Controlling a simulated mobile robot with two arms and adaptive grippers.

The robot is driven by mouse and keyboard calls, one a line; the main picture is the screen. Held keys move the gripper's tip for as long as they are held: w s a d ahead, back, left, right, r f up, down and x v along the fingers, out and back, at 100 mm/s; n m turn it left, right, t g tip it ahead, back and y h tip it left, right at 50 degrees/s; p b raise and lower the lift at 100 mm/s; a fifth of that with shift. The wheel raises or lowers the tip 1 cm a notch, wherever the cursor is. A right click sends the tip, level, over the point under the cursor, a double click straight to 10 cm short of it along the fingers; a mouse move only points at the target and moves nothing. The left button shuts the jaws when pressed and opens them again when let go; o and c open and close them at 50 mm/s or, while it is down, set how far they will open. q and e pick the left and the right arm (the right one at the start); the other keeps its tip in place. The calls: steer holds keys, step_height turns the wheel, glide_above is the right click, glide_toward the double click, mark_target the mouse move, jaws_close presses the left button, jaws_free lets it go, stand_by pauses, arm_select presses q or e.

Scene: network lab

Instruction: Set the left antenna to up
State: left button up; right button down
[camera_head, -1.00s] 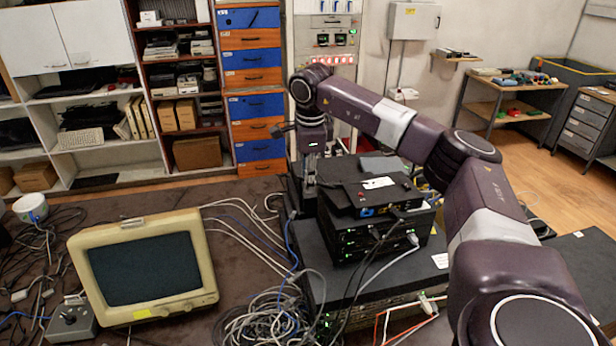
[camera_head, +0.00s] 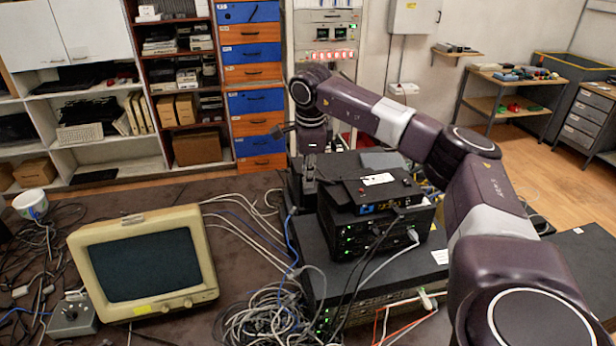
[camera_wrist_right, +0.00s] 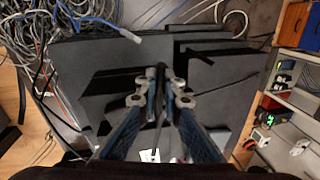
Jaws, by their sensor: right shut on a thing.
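The router is a flat black box (camera_head: 362,194) with a white label, on top of a stack of black network devices (camera_head: 375,236) in the camera head view. My right gripper (camera_head: 309,168) points down at the left rear of this box. In the right wrist view, the gripper (camera_wrist_right: 165,76) has its fingertips close together, shut on a thin dark rod, which I take to be the left antenna (camera_wrist_right: 158,112). The fingers hide much of the antenna in the camera head view, so its exact tilt cannot be told. My left gripper is not in view.
A beige monitor (camera_head: 145,262) stands on the brown table left of the stack. Tangled grey cables (camera_head: 262,318) lie in front, and a blue cable (camera_head: 290,245) runs beside the stack. A joystick box (camera_head: 72,315) sits at the lower left.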

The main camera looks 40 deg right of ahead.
steer(key=shift+s+d+r+t+y+b, duration=0.35)
steer(key=shift+d+r+t+y+b, duration=0.35)
steer(key=shift+y, duration=0.5)
steer(key=shift+s+d+r+m+t+y+b, duration=0.2)
steer(key=shift+d+r+t+y+b, duration=0.2)
steer(key=shift+y, duration=0.2)
steer(key=shift+s+d+r+m+t+y+b, duration=0.15)
steer(key=shift+d+r+t+y+b, duration=0.15)
steer(key=shift+y+b, duration=0.25)
steer(key=d+t+y+b, duration=0.1)
steer(key=s+d+r+t+y+b, duration=0.1)
steer(key=y+b, duration=0.1)
steer(key=s+d+r+t+y+b, duration=0.1)
steer(key=y, duration=0.1)
steer(key=shift+d+b, duration=0.2)
steer(key=shift+b, duration=0.1)
steer(key=shift+r, duration=0.1)
steer(key=c, duration=2.1)
jaws_free()
steer(key=shift+d, duration=0.15)
